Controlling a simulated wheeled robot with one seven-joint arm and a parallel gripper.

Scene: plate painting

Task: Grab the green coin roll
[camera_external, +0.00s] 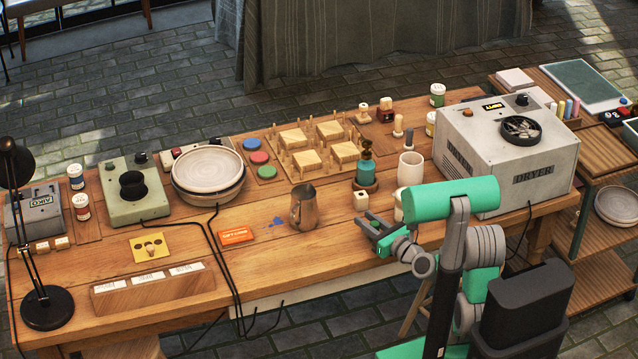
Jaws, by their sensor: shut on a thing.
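My gripper (372,232) is over the front edge of the wooden table, right of the metal pitcher. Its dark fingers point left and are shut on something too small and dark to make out. I cannot tell a green coin roll for certain. Several small coloured upright cylinders (568,108) stand at the back right beside the dryer, far from my gripper; their exact colours are hard to tell.
A metal pitcher (304,207) stands left of my gripper. A teal bottle (366,168), a small white block (361,201) and a white cup (410,169) are behind it. The grey dryer (507,152) fills the right end. Black cables hang over the front edge.

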